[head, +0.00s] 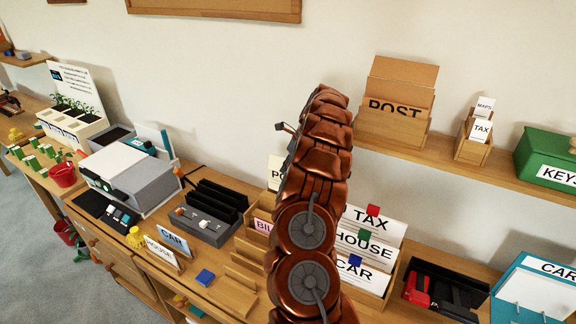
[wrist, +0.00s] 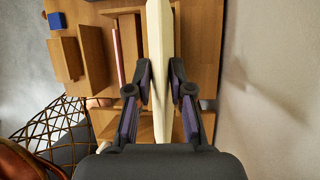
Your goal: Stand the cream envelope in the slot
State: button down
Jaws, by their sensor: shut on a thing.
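In the wrist view my gripper (wrist: 161,88) is shut on the cream envelope (wrist: 159,35), seen edge-on between the two fingers. The envelope runs upright in the picture over the wooden slotted rack (wrist: 205,40). I cannot tell whether its lower edge is inside a slot or above it. In the head view a cream card lettered "PO" (head: 275,170), likely this envelope, shows left of my arm, above the rack (head: 247,250). My arm hides the gripper and most of the rack there. A pink envelope (head: 263,226) lettered "BILL" stands in the rack.
White TAX, HOUSE and CAR cards (head: 372,228) stand right of my arm. A black slotted holder (head: 215,208) and a blue block (head: 205,277) are to the left. A shelf (head: 440,152) above carries a POST box (head: 394,112), a small TAX holder (head: 474,138) and a green box (head: 548,160).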

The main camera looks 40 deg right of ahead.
jog(key=shift+f, duration=0.1)
dwell(0.3)
jog(key=shift+f+b, duration=0.45)
jog(key=shift+f, duration=2.35)
jog(key=c, duration=1)
grip_release()
jog(key=shift+o, duration=0.6)
jog(key=o, duration=0.4)
jog(key=shift+r, duration=0.1)
